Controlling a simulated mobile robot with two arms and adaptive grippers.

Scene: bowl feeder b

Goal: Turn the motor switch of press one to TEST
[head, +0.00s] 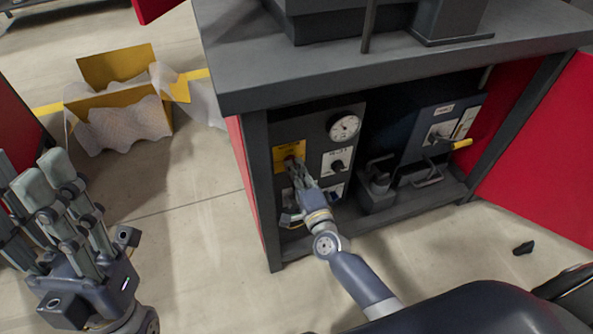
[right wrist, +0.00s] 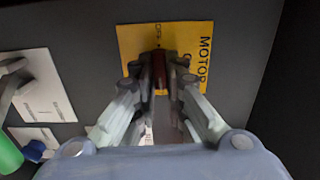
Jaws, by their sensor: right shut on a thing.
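The motor switch (right wrist: 159,72) is a dark red knob on a yellow plate (right wrist: 135,42) marked MOTOR. In the head view the yellow plate (head: 283,153) sits at the upper left of a dark panel inside the press cabinet. My right gripper (head: 294,165) is at this plate, shut on the switch. In the right wrist view its fingers (right wrist: 160,84) close on the knob from both sides and partly cover it. The knob's setting is hard to read. My left gripper (head: 45,178) is open and empty at the left, away from the cabinet.
A round gauge (head: 344,126) and a white-plated switch (head: 337,161) sit right of the yellow plate. A red door (head: 545,150) stands open at right. A yellow box (head: 115,68) with wrapping lies on the floor at left. A small black object (head: 524,248) lies on the floor.

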